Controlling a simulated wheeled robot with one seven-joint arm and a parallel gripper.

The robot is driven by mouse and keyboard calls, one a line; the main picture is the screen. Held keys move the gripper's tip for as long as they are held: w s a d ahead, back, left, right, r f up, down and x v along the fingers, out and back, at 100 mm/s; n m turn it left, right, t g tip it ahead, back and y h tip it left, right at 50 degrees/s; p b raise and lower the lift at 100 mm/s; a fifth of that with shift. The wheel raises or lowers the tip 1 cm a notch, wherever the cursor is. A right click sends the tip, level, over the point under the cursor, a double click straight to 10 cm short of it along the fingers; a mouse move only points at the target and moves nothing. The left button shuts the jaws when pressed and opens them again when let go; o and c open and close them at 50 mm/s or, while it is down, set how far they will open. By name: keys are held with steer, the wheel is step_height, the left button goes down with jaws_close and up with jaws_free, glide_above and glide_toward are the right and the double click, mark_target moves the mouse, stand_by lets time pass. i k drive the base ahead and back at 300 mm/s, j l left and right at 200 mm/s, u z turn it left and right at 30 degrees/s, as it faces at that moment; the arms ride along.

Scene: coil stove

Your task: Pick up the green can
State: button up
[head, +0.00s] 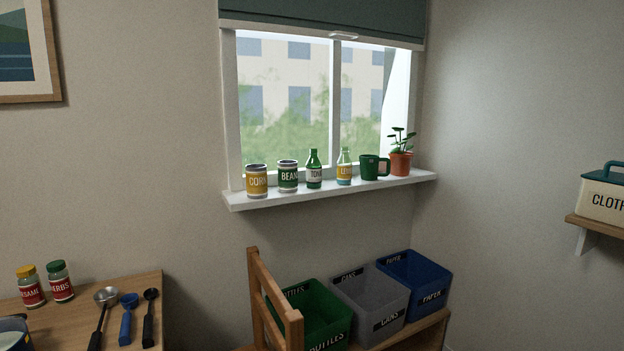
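The green can (288,176), with a label reading "BEAN", stands upright on the white window sill (330,194). A yellow can (257,181) labelled "CORN" stands just left of it. A green bottle (314,170) stands just right of it. My gripper is not in view.
A yellow-labelled bottle (344,168), a green mug (374,168) and a potted plant (401,158) stand further right on the sill. Below are green (318,318), grey (372,300) and blue (418,283) bins beside a wooden upright frame (291,318). A wooden table (135,286) holds jars and scoops.

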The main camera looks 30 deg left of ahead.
mark_target(287, 170)
steer(key=i+l+u, duration=0.1)
steer(key=i+u, duration=0.3)
steer(key=i+l+u, duration=0.4)
steer(key=i, duration=0.15)
steer(key=i+l+u, duration=0.25)
steer(key=i+u, duration=0.15)
